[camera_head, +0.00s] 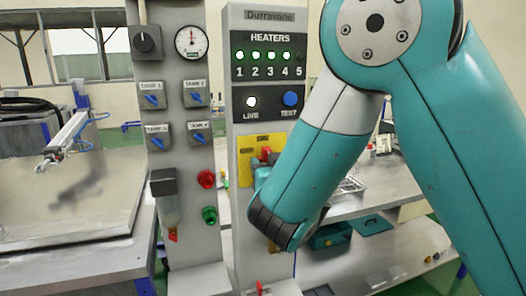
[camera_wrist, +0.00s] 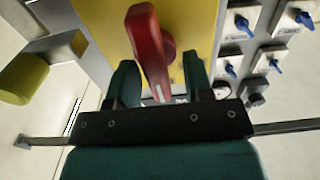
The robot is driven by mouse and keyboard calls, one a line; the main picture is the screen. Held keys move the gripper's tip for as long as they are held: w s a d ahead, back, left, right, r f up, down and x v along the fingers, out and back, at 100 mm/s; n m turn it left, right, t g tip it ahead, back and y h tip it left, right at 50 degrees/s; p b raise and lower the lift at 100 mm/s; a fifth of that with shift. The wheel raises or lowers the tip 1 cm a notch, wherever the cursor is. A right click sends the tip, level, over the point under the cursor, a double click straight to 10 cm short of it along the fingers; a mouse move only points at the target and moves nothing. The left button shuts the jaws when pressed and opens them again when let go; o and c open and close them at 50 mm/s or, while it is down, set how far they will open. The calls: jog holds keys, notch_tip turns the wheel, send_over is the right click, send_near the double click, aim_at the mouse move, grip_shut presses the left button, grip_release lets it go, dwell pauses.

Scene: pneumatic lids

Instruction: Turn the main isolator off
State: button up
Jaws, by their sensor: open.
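The main isolator is a red handle on a yellow plate. In the wrist view the red handle (camera_wrist: 147,42) runs nearly upright in the picture, its lower end between my fingers. The yellow plate (camera_wrist: 88,18) lies behind it. My gripper (camera_wrist: 160,78) is open, with one dark green finger on each side of the handle; I cannot tell whether either touches it. In the head view a bit of the red handle (camera_head: 266,153) shows on the yellow plate (camera_head: 244,168), and my arm hides the rest, including the gripper's fingertips.
The grey panel (camera_head: 268,22) above carries lit heater lamps, a lit LIVE lamp (camera_head: 251,102) and a blue TEST button (camera_head: 290,99). A neighbouring panel holds blue-handled valves (camera_head: 153,101), a gauge (camera_head: 191,41) and red and green knobs (camera_head: 207,179). Benches stand on both sides.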

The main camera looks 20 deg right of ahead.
jog(key=shift+w+r, duration=0.15)
jog(key=shift+w, duration=0.15)
jog(key=shift+d+r, duration=0.1)
jog(key=shift+d, duration=0.1)
jog(key=c, duration=0.7)
jog(key=shift+c, duration=0.2)
